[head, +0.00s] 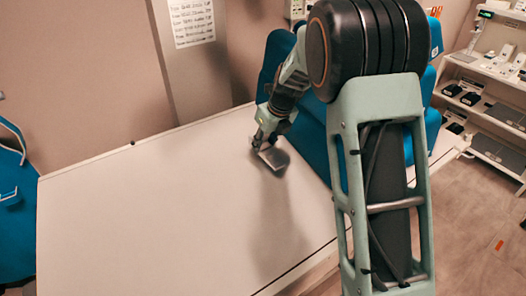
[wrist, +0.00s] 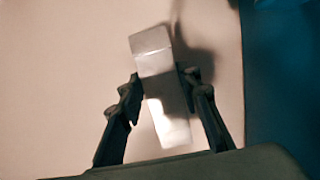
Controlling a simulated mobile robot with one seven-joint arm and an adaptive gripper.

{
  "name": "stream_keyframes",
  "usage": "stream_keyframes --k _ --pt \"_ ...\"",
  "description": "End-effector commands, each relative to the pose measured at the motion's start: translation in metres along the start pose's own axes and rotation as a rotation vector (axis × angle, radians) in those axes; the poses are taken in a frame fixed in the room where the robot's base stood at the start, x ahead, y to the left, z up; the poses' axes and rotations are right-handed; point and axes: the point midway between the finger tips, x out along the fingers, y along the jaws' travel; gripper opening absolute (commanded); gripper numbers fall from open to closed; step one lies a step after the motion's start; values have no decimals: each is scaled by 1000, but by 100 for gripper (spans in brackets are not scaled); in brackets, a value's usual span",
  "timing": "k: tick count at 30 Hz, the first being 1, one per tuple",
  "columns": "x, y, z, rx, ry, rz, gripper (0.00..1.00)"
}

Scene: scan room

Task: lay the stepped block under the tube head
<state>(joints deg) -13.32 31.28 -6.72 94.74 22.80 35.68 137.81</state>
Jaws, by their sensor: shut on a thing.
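The stepped block (wrist: 159,62) is a shiny grey metal piece with visible step lines across it. In the wrist view it sits between the two fingers of my gripper (wrist: 157,92), tilted a little, with its far end past the fingertips. In the head view my gripper (head: 262,143) is shut on the block (head: 273,158) over the far right part of the white table. A shadow lies beside the block; I cannot tell how far it is above the surface. The tube head cannot be made out in either view.
The white table top (head: 150,210) is bare to the left and front. Blue padded material (head: 312,140) stands at the table's right side, close to my gripper. A shelf unit with several devices (head: 490,90) is at the right. A blue item (head: 12,190) is at far left.

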Motion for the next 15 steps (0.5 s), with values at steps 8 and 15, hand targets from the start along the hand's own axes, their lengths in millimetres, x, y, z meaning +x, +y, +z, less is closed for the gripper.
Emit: stream_keyframes --k 8,15 --pt "17 -4 6 0 -1 0 0" --pt "46 -4 -3 1 0 0 0"
